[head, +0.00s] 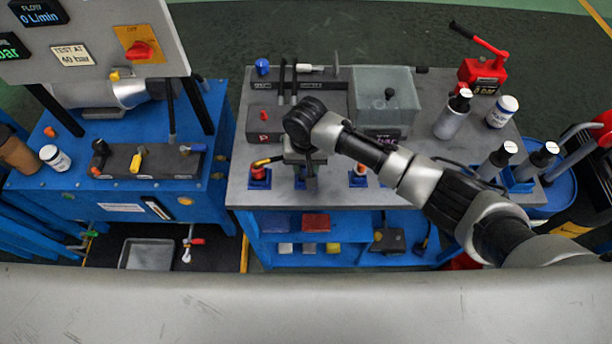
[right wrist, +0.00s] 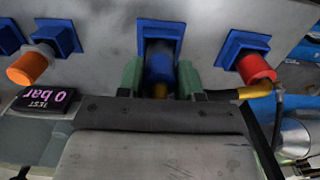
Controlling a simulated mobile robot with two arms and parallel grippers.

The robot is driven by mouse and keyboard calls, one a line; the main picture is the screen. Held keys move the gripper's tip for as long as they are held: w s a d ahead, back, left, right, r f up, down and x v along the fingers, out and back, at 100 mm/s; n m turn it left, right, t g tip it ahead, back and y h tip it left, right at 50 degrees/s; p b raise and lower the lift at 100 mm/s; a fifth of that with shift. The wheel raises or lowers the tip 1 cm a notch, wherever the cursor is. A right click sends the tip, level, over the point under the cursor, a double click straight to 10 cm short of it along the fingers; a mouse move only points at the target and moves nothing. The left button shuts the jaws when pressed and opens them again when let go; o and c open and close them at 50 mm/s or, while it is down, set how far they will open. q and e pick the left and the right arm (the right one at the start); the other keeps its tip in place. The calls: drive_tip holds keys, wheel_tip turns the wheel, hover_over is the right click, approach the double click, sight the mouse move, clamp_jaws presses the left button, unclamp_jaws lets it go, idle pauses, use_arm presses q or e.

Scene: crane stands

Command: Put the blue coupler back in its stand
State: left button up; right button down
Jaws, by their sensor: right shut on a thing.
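My right gripper (head: 307,172) is over the middle of the front row of blue stands on the grey bench. In the right wrist view its two green fingers (right wrist: 160,80) are shut on the blue coupler (right wrist: 159,66), which has a yellowish end towards the camera. The coupler lines up with a blue square stand (right wrist: 160,24) behind it. I cannot tell whether it is seated in the stand or just above it. In the head view the gripper hides most of the coupler. My left gripper is not in view.
Neighbouring stands hold a red coupler (right wrist: 255,69) with a hose and an orange coupler (right wrist: 30,66). A clear bin (head: 385,95), a white-labelled bottle (head: 502,111) and a red hand pump (head: 482,72) stand further back.

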drive_tip(key=shift+f, duration=0.9)
drive_tip(key=c, duration=0.7)
unclamp_jaws()
drive_tip(key=shift+o, duration=0.2)
drive_tip(key=shift+r, duration=0.1)
wheel_tip(320, 180, up, 5)
drive_tip(key=p, duration=0.5)
